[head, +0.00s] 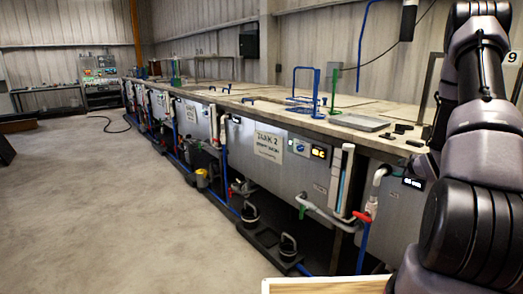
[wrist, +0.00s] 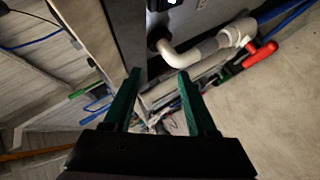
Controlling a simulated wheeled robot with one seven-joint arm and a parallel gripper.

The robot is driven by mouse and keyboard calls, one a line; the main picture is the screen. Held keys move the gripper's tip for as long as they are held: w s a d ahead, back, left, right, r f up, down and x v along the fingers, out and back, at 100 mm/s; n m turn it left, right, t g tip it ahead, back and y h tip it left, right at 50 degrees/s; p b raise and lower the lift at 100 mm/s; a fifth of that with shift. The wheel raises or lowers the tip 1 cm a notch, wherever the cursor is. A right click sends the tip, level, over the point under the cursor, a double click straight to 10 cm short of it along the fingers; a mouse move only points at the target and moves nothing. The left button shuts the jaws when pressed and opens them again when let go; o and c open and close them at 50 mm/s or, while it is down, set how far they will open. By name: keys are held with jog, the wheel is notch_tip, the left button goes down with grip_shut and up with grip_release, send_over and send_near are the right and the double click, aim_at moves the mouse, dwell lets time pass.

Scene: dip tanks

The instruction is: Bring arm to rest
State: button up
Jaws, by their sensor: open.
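My gripper (wrist: 158,95) shows in the wrist view with its two green fingers apart and nothing between them. The wrist view is rolled, with the tank wall and pipes at the top and the floor at the right. My arm (head: 480,130) rises along the right edge of the head view, close to the end of the tank row. My gripper itself does not show in the head view. A white pipe (wrist: 195,54) with a red valve handle (wrist: 260,54) lies beyond the fingers; I cannot tell the exact gap.
A long row of tanks with a pale top (head: 300,108) runs from the right into the distance. A blue frame (head: 306,88) stands on it.

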jog(key=s+a+r+m+g, duration=0.1)
jog(key=s+a+r+m, duration=0.25)
jog(key=r, duration=0.45)
jog(key=s+a+r+m+g+h, duration=0.1)
jog(key=s+a+r+m, duration=0.15)
jog(key=a+r, duration=0.4)
jog(key=s+a+r+m+g, duration=0.1)
jog(key=s+a+r+m, duration=0.15)
jog(key=r, duration=0.75)
jog(key=s+a+r+m+g+y, duration=0.1)
jog(key=s+a+r+m, duration=0.1)
jog(key=s+a, duration=0.3)
jog(key=s+a+r+m+y, duration=0.2)
jog(key=s+a, duration=0.4)
jog(key=s, duration=0.6)
jog(key=s+a+r+m+g+y, duration=0.1)
jog(key=s+a+r+m, duration=0.2)
jog(key=s+a, duration=0.3)
jog(key=s, duration=0.3)
jog(key=shift+r+m+g+y, duration=0.3)
jog(key=shift+r+m, duration=0.05)
jog(key=shift+d, duration=0.1)
jog(key=shift+c, duration=0.6)
jog(key=shift+d, duration=0.1)
